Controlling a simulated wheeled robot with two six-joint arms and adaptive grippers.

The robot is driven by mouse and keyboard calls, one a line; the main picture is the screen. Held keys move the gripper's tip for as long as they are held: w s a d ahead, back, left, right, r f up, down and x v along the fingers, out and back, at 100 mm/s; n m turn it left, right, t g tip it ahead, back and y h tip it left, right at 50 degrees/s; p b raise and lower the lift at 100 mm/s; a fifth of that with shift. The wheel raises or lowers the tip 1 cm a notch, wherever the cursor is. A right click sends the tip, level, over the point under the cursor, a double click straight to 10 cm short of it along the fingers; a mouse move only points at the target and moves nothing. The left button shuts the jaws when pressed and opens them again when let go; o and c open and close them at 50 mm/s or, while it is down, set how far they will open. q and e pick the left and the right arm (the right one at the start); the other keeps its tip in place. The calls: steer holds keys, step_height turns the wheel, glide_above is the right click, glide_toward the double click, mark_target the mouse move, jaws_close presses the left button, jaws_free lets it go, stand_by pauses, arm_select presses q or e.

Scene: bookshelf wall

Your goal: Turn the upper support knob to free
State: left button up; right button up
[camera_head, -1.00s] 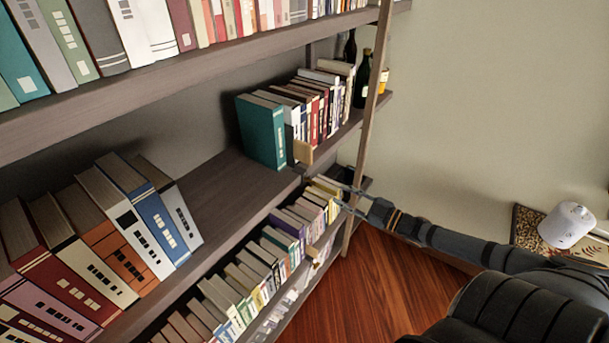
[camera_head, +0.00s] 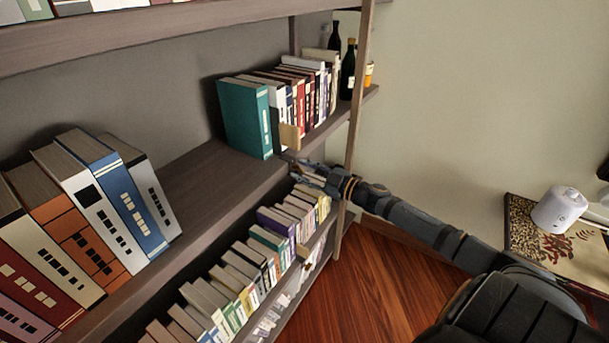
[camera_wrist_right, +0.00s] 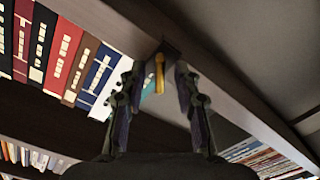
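The upper support knob shows in the wrist view as a small yellow bar (camera_wrist_right: 159,73) on a grey bracket at the shelf edge. In the head view a tan piece (camera_head: 289,137) stands at the same edge, in front of the upright books beside the teal book. My right gripper (camera_head: 289,167) is just below and in front of that piece, at the shelf edge. In the wrist view its two fingers (camera_wrist_right: 155,78) are apart, one on each side of the yellow bar, with gaps to it; I see no contact. My left gripper is out of view.
The teal book (camera_head: 245,116) and a row of books stand behind the tan piece. Bottles (camera_head: 347,70) stand at the shelf's far end, by a wooden post (camera_head: 358,95). A lower shelf of books (camera_head: 265,255) lies beneath my right arm. The shelf board (camera_head: 205,178) has bare room left of the teal book.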

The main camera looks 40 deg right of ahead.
jaws_close()
steer(key=shift+s+n, duration=0.1)
steer(key=shift+n, duration=0.2)
steer(key=n+p, duration=0.1)
steer(key=n, duration=0.3)
steer(key=shift+r+n, duration=0.1)
steer(key=shift+n, duration=0.3)
steer(key=n+p, duration=0.1)
steer(key=n, duration=0.4)
steer(key=shift+n, duration=0.4)
stand_by(0.4)
jaws_free()
